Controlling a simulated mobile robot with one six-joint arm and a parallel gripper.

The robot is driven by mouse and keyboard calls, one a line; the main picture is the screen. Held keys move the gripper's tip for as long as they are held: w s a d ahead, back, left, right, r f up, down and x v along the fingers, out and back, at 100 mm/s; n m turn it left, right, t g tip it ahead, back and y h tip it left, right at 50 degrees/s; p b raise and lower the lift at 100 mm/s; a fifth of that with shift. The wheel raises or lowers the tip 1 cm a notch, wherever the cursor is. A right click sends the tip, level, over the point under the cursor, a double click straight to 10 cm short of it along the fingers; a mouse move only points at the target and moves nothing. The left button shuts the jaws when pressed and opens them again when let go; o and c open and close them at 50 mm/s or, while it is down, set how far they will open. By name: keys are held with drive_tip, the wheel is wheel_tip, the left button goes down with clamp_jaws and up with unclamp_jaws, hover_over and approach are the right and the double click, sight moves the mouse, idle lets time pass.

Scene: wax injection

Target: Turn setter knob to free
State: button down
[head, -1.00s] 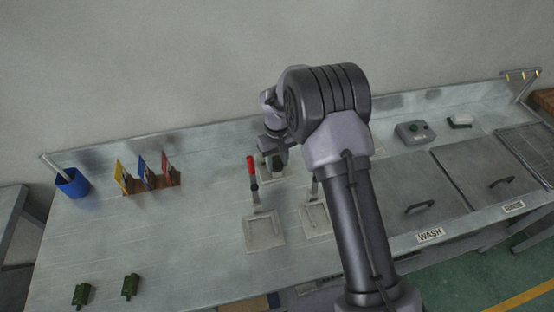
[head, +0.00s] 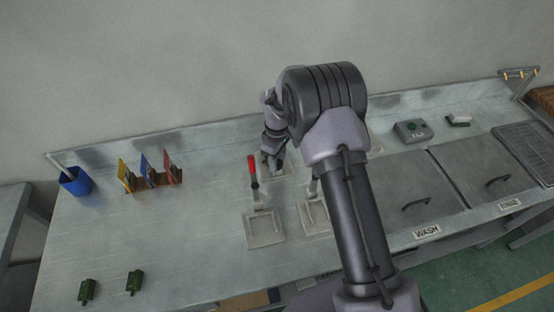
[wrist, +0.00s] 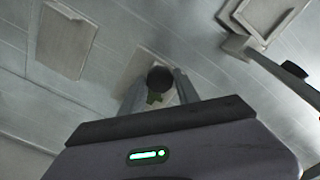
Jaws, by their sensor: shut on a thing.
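A dark round knob (wrist: 160,79) stands over a pale rectangular plate (wrist: 146,66) in the wrist view, with a small green part just under it. My gripper (wrist: 157,84) has one finger on each side of the knob and is shut on it. In the head view my gripper (head: 270,158) is low over a pale plate (head: 284,177) toward the back of the bench. The knob is hidden there by my gripper and arm. No marking that tells the knob's setting can be read.
A red-handled lever (head: 253,168) stands on a plate (head: 265,236) just left of my arm, with another plate (head: 313,219) beside it. A blue cup (head: 76,182), upright coloured cards (head: 146,174) and green pieces (head: 134,283) are on the left. A grey box (head: 412,131) is right.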

idle(0.4)
drive_tip(key=c, duration=0.9)
unclamp_jaws()
wheel_tip(320, 180, up, 17)
drive_tip(key=p, duration=0.3)
drive_tip(key=shift+r, duration=0.2)
